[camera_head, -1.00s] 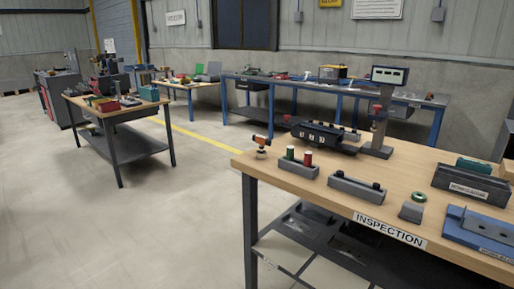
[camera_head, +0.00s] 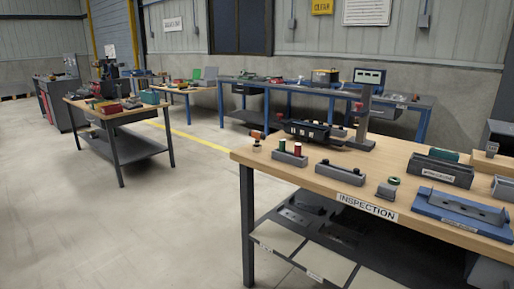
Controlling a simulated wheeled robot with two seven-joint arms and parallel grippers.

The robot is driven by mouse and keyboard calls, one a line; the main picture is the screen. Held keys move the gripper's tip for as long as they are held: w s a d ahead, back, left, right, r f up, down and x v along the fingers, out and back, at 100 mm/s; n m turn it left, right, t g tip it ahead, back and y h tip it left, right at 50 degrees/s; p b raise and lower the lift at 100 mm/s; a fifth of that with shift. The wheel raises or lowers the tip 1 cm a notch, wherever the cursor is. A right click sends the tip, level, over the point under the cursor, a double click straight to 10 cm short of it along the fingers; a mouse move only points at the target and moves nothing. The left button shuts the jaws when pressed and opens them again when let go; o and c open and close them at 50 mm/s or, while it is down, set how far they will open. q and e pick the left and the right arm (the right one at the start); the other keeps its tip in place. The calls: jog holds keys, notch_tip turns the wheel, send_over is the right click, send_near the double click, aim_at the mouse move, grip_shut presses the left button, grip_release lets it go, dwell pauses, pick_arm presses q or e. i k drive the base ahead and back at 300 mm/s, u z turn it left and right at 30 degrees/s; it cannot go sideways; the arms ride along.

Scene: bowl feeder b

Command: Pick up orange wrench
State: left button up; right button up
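No orange wrench can be made out for certain. A small orange-topped item (camera_head: 257,135) stands at the far left corner of the inspection bench (camera_head: 300,176); it is too small to tell what it is. Small tools on the other benches are too tiny to identify. Neither of my grippers is in view.
The inspection bench carries a grey block with green and red cylinders (camera_head: 290,158), a dark vise-like device (camera_head: 312,132), a blue fixture (camera_head: 461,209) and grey bins (camera_head: 440,173). A dark-legged workbench (camera_head: 118,118) stands left, blue-legged benches (camera_head: 330,91) behind. The left floor (camera_head: 110,235) is clear.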

aim_at(258, 136)
jog(key=u, duration=1.05)
jog(key=i, duration=2.15)
jog(key=z, duration=0.55)
